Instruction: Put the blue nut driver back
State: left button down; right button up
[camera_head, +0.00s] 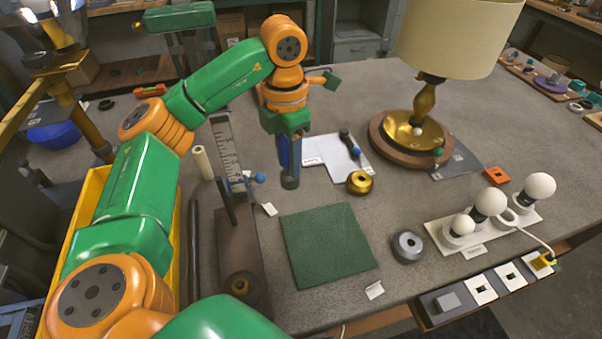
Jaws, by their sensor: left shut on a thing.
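My left gripper (287,132) points down over the middle of the table, shut on the upright blue nut driver (290,152). The gripper hides the upper part of the driver. A dark grey round piece (290,182) shows at the driver's lower end, at or close to the tabletop; I cannot tell whether it is part of the driver or a separate holder. My right gripper is not in view.
A white sheet (325,155) with a dark, blue-tipped tool (351,143) lies right of the gripper. A brass ring (359,182), lamp (424,105), green mat (327,245), grey ring (408,247) and bulb strip (470,236) are around. A ruler stand (228,155) rises on the left.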

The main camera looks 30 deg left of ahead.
pick_arm(q)
jog(key=w+f+p, duration=0.1)
jog(key=f, duration=0.2)
jog(key=w+f, duration=0.2)
jog(key=w+f+p, duration=0.1)
jog(key=f, duration=0.2)
jog(key=shift+w+a+f+p, duration=0.3)
jog(key=shift+w+a, duration=0.05)
jog(key=shift+a, duration=0.05)
jog(key=shift+f, duration=0.1)
jog(key=shift+f, duration=0.1)
jog(key=shift+w+f+b, duration=0.1)
jog(key=shift+f+b, duration=0.05)
jog(key=shift+b, duration=0.15)
jog(key=shift+c, duration=2.1)
grip_release()
jog(key=shift+r, duration=0.25)
